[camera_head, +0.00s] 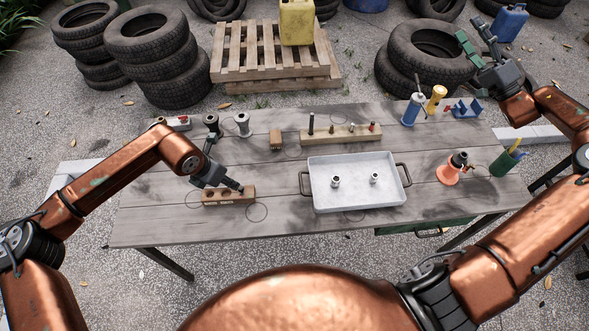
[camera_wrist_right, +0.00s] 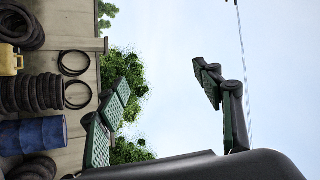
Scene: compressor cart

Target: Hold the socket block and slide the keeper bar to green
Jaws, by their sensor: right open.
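A small brown wooden block (camera_head: 217,198) lies at the front left of the grey table. It may be the socket block, but its details are too small to tell. My left gripper (camera_head: 238,187) is right over it and hides part of its top. I cannot tell whether the fingers touch the block or are closed. No keeper bar or green mark can be made out. My right gripper (camera_head: 476,40) is open, empty and raised at the far right, away from the table. Its green-padded fingers show spread apart in the right wrist view (camera_wrist_right: 165,100).
A white tray (camera_head: 330,206) with two metal pieces stands mid-table. A long wooden rack with pegs (camera_head: 352,134) is behind it. An orange-based item (camera_head: 447,175), a green cup (camera_head: 503,165) and bottles are at right.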

